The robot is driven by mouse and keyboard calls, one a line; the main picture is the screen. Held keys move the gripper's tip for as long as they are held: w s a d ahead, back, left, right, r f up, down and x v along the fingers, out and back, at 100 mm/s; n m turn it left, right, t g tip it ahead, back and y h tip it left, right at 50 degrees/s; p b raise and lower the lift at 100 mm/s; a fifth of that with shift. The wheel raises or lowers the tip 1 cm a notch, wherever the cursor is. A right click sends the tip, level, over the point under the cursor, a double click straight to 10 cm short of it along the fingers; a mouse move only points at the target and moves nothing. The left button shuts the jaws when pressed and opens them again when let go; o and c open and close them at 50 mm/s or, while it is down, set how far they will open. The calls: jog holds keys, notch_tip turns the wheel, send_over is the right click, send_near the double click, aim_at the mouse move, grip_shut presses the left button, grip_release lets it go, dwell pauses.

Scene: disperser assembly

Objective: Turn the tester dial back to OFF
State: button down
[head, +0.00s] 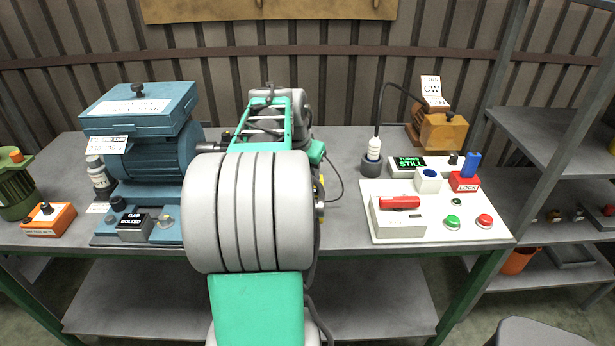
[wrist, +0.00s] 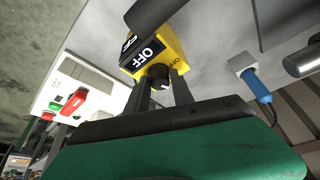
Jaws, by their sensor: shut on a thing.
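The yellow tester (wrist: 179,48) is in the upper middle of the wrist view, with a black display reading OFF and a second, partly cut-off dark panel beside it. Its dark round dial (wrist: 158,74) carries a pale pointer mark and small lettering beside it. My gripper (wrist: 163,80) has one finger on either side of the dial and is shut on it. The exact dial angle against the lettering is hard to read. In the head view my arm covers the gripper and the dial; only a yellow sliver (head: 320,191) shows past the arm, perhaps the tester.
A blue motor unit (head: 150,150) stands left of my arm. A cable hangs between arm and panel. The bench strip beside the panel's left is bare.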

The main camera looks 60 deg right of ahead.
jog(key=shift+s+n+t+b, duration=0.1)
jog(key=shift+n+t+b, duration=0.4)
jog(key=shift+n, duration=0.9)
jog(key=c, duration=1.1)
grip_release()
jog(key=shift+r, duration=0.1)
jog(key=v, duration=0.7)
jog(key=shift+r, duration=0.3)
jog(key=shift+a, duration=0.1)
